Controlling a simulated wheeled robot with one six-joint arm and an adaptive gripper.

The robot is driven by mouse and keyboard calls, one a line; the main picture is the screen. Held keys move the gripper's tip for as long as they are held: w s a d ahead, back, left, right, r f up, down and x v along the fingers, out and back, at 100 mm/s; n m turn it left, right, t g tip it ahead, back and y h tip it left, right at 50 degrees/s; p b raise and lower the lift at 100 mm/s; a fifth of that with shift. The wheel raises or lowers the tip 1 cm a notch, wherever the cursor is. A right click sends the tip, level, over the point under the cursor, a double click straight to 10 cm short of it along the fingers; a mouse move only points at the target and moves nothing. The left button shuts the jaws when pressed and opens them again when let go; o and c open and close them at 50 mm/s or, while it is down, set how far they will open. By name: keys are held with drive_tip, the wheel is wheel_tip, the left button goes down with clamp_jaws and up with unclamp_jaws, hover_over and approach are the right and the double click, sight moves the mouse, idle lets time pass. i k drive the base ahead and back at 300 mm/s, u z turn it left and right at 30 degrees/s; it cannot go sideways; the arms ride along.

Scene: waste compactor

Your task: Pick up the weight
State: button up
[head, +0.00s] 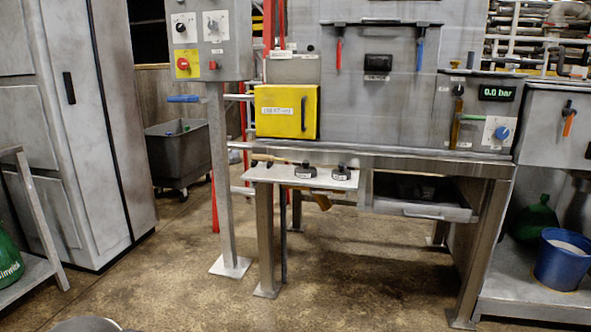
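Two small dark round objects that look like weights rest on the narrow pale shelf (270,174) at the front of the compactor bench. One weight (304,171) sits near the shelf's middle and the other weight (341,172) near its right end. They stand apart from each other. Both are small in the picture, and I cannot read their labels.
A yellow box door (286,112) is above the shelf, and a partly open drawer (438,213) is to its right. A control post (222,180) stands left of the bench. A blue bucket (563,260) is at far right. The floor in front is clear.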

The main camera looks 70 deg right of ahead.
sight(340, 175)
drive_tip(key=z, duration=0.25)
drive_tip(key=i, duration=1.3)
drive_tip(key=z, duration=1.8)
drive_tip(key=i, duration=0.9)
drive_tip(key=z, duration=0.85)
